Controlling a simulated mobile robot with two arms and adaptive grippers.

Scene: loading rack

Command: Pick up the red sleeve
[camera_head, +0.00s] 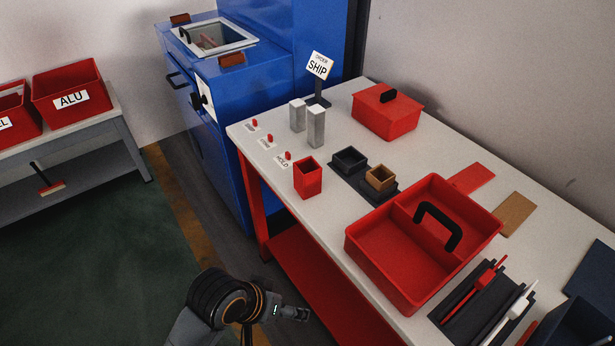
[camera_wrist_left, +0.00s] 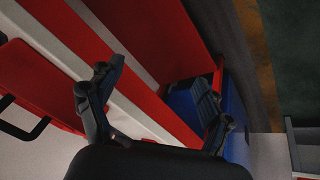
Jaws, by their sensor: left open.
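The red sleeve (camera_head: 308,178) is a small upright square tube, open at the top. It stands on the white table (camera_head: 340,215) near its left edge, in front of two grey blocks. My left gripper (camera_head: 290,313) shows only partly at the bottom of the head view, out from the table's edge and well apart from the sleeve. In the left wrist view my left gripper (camera_wrist_left: 160,72) is open with nothing between its fingers. I cannot make out the sleeve in that view. My right gripper is not in view.
A red divided tray (camera_head: 375,245) with a black handle stands right of the sleeve. Dark and brown square cups (camera_head: 380,178) sit behind it. A lidded red box (camera_head: 385,115) and a SHIP sign (camera_head: 318,66) are farther back. A blue machine (camera_head: 225,85) adjoins the table's far end.

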